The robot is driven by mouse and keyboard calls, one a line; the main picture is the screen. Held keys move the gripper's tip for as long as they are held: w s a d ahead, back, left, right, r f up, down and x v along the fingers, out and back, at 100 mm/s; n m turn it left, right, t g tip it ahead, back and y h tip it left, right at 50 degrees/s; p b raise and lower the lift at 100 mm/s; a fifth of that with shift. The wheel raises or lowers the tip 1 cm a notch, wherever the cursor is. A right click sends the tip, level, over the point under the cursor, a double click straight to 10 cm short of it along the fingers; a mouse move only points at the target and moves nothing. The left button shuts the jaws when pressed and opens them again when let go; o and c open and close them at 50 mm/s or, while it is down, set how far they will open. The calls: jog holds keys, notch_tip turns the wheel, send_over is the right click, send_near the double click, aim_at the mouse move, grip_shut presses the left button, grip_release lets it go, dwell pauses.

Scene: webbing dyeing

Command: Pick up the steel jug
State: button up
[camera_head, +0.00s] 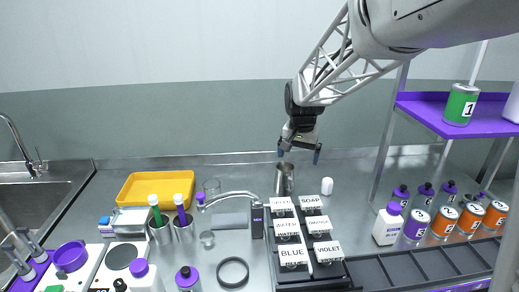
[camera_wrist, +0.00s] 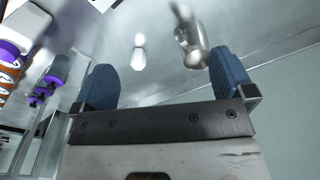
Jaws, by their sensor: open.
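The steel jug (camera_head: 284,180) stands upright on the metal counter near the back wall, behind the labelled rack. My gripper (camera_head: 299,155) is open and empty, pointing down above the jug and slightly to its right. In the wrist view the jug (camera_wrist: 193,45) shows beyond the fingers, close to the right-hand finger in the picture. My gripper's two blue fingertips (camera_wrist: 160,85) are wide apart with nothing between them. I see no contact with the jug in either view.
The labelled rack (camera_head: 263,222) lies in front. Bottles and orange-labelled cans (camera_head: 470,219) stand right, under a purple shelf (camera_head: 418,107).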

aim_at(285, 173)
jog(key=w+f+m, duration=0.1)
jog(key=w+f, duration=0.4)
jog(key=w, duration=0.3)
jog(key=w+f+m, duration=0.1)
jog(key=w+f, duration=0.4)
jog(key=w, duration=0.3)
jog(key=shift+w+a+f+g, duration=0.2)
jog(key=shift+a+f+g, duration=0.1)
jog(key=shift+g, duration=0.1)
jog(key=shift+f, duration=1.3)
jog(key=shift+s+d+f, duration=0.1)
jog(key=shift+s+f, duration=0.05)
jog(key=shift+f, duration=2.45)
jog(key=c, duration=0.9)
jog(key=shift+c, duration=0.3)
